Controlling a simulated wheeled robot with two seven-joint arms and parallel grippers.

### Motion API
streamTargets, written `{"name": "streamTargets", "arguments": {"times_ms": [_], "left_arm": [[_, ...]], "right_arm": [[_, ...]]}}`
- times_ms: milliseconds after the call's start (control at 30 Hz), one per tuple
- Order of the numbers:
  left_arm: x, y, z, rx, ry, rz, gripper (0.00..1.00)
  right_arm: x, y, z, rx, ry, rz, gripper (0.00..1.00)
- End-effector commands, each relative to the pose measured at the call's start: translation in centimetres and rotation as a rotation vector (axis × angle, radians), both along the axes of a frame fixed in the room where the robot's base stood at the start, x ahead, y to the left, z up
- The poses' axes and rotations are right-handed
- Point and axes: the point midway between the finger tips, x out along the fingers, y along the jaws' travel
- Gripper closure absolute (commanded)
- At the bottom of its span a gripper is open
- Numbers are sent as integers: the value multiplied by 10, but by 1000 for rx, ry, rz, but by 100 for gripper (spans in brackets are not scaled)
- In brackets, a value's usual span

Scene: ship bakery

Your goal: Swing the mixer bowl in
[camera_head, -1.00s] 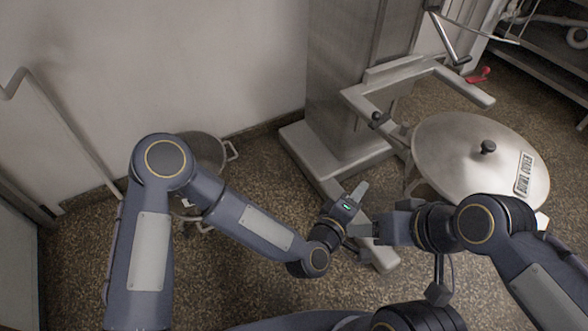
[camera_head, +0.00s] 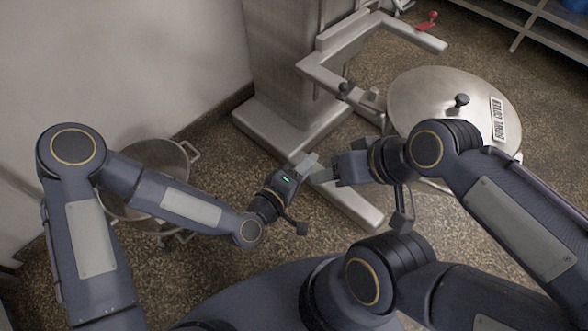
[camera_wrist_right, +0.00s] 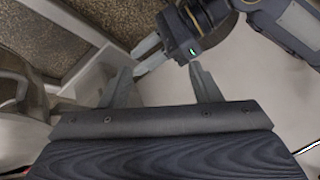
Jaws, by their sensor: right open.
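The mixer's round metal cover (camera_head: 440,88), labelled "BOWL COVER" and with a black knob, sits to the right of the mixer column (camera_head: 290,55). The bowl beneath it is mostly hidden by the cover and my right arm. A bracket with a dark knob (camera_head: 345,88) reaches from the mixer toward the cover's left edge. My left gripper (camera_head: 308,165) is over the mixer's foot, close to my right gripper (camera_head: 325,177); its jaw gap is unclear. My right gripper's fingers (camera_wrist_right: 163,88) are apart and empty in the right wrist view, with the left gripper (camera_wrist_right: 148,55) just beyond.
The mixer's feet (camera_head: 345,200) spread over the speckled floor. A metal pot (camera_head: 185,155) on a wheeled stand is at the left by the wall, partly behind my left arm. A red handle (camera_head: 428,20) and shelving (camera_head: 535,25) are at the top right.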

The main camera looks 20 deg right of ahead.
Motion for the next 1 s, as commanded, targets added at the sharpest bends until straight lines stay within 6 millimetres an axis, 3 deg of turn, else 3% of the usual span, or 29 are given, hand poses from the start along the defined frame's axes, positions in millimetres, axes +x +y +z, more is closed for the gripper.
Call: {"name": "streamTargets", "arguments": {"times_ms": [300,667,1000], "left_arm": [[-12,27,4,2,-1,3,66],[-14,30,4,1,-1,3,66],[-12,31,5,15,-10,-1,66]], "right_arm": [[0,0,3,0,1,0,43],[0,0,3,0,1,0,44],[1,-1,3,-3,5,-2,89]]}}
